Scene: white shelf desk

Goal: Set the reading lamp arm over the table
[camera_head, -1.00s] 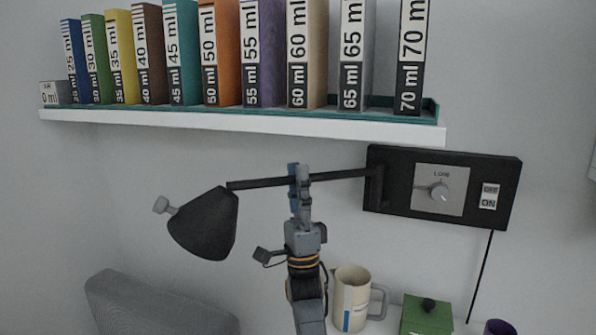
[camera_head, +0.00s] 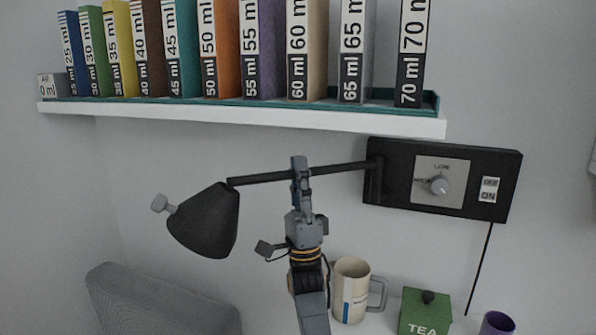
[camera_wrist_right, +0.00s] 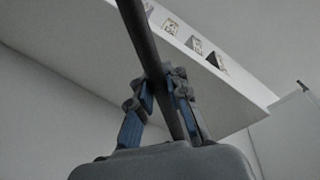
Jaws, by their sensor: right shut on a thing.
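The reading lamp's black shade (camera_head: 206,221) hangs at the left end of a thin black arm (camera_head: 338,170) in the head view. The arm runs right to a black wall box (camera_head: 440,180) with a dial and switches. My right gripper (camera_head: 300,172) comes up from below and is shut on the lamp arm, near its middle. The right wrist view shows the gripper's blue-padded fingers (camera_wrist_right: 160,100) on either side of the dark arm (camera_wrist_right: 143,40). The tabletop (camera_head: 385,322) shows only in part at the bottom. My left gripper is not in view.
A white wall shelf (camera_head: 240,121) with several labelled, colored binders hangs above the lamp. A cream pitcher (camera_head: 351,290), a green tea box (camera_head: 424,313) and a purple cup (camera_head: 497,324) stand below the wall box. A grey chair back (camera_head: 160,304) is at lower left.

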